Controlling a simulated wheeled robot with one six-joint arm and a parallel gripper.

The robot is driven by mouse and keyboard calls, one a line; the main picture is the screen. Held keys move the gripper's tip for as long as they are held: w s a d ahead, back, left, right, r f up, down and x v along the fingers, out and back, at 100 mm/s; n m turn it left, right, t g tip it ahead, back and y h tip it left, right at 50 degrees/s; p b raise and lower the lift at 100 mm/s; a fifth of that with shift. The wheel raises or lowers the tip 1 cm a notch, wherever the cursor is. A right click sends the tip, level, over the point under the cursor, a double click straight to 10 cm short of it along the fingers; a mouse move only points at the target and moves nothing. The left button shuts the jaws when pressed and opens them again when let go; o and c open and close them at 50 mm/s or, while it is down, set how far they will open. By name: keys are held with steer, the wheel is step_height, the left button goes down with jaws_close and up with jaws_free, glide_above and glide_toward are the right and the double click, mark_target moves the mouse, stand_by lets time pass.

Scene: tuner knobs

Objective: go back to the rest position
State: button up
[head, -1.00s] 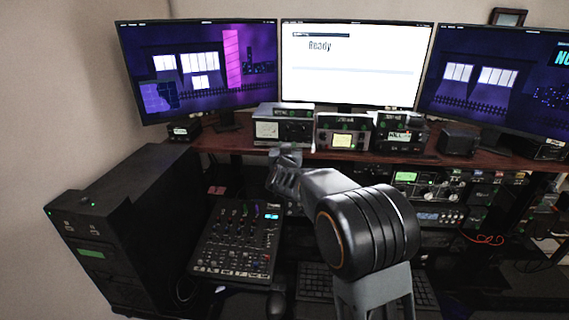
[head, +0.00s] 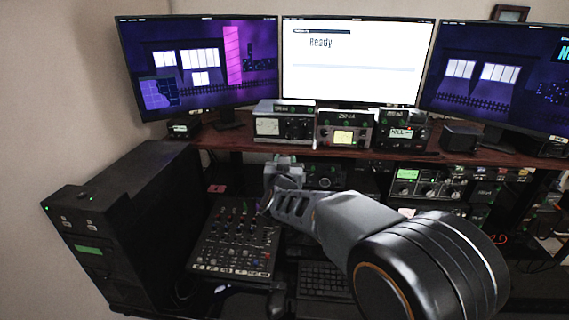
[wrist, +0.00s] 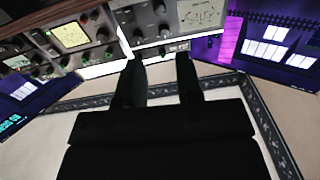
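My gripper (wrist: 160,62) shows in the wrist view as two dark fingers with a clear gap between them. It is open and holds nothing. In the head view my grey arm reaches from the lower right to the desk's front edge, and its end (head: 284,170) is in front of and below the radios. The fingers are hard to make out there. In the wrist view the radio with the lit yellow screen (wrist: 75,36) and the radio with the large meter (wrist: 195,14) lie beyond the fingertips, apart from them.
Radios (head: 283,124) stand on the wooden desk (head: 235,140) below three monitors (head: 350,65). A mixer (head: 237,240) lies below left, beside a black computer tower (head: 130,220). A keyboard (head: 322,280) is under my arm. Rack gear (head: 435,185) stands at right.

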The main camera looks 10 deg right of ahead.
steer(key=s+a+f+n+g+y, duration=0.2)
steer(key=a+f+g+y, duration=0.3)
steer(key=f, duration=0.3)
steer(key=s+f+n+g+y, duration=0.2)
steer(key=s+f+g+y, duration=0.15)
steer(key=s, duration=0.45)
steer(key=s+d+g+h+p, duration=0.1)
steer(key=s+d, duration=0.3)
steer(key=s, duration=0.5)
steer(key=s+d+r+g+h+p, duration=0.1)
steer(key=s+d+g, duration=0.3)
steer(key=s, duration=0.5)
steer(key=shift+d+m+g+h+p, duration=0.15)
steer(key=shift+m+g+h+p, duration=0.25)
steer(key=shift+h, duration=0.45)
steer(key=shift+o, duration=0.2)
steer(key=shift+r, duration=0.1)
